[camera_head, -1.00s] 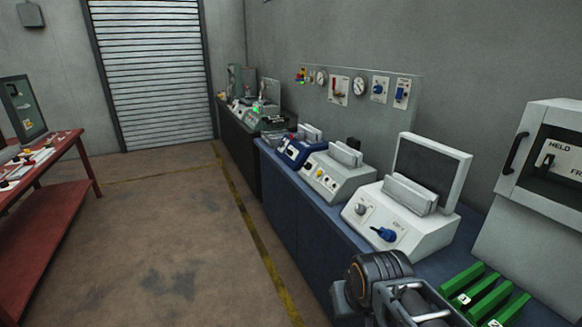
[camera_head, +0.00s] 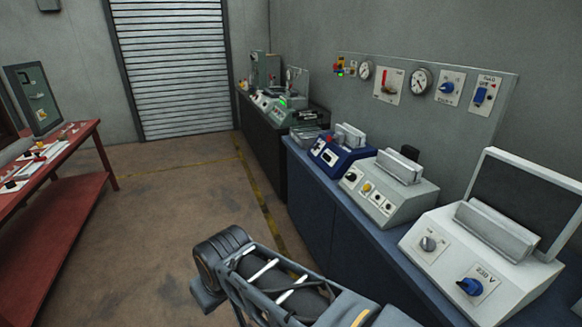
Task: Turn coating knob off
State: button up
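No label reading "coating" is legible, so I cannot tell which knob it is. A white machine (camera_head: 452,262) with a raised dark-faced lid stands at the right. Its sloped front carries a grey round knob (camera_head: 429,243) and a blue knob (camera_head: 471,286) beside a "230 V" label. A grey machine (camera_head: 408,207) to its left has small dark and yellow controls. A blue machine (camera_head: 350,152) behind has a dark knob (camera_head: 329,157). A wall panel (camera_head: 427,112) bears a blue rotary knob (camera_head: 447,88) and a blue switch (camera_head: 480,95). My gripper's fingers are not visible; only my arm shows at the bottom.
A blue cabinet (camera_head: 338,218) runs under the machines, with a dark bench (camera_head: 261,153) beyond. A red table (camera_head: 60,197) stands at the left. The floor between (camera_head: 180,200) is clear up to the roller shutter (camera_head: 172,65).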

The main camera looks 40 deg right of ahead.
aim_at(351, 176)
jog(key=z, duration=0.05)
jog(key=i, duration=1.2)
jog(key=z, duration=1.3)
jog(key=i, duration=0.95)
jog(key=z, duration=1)
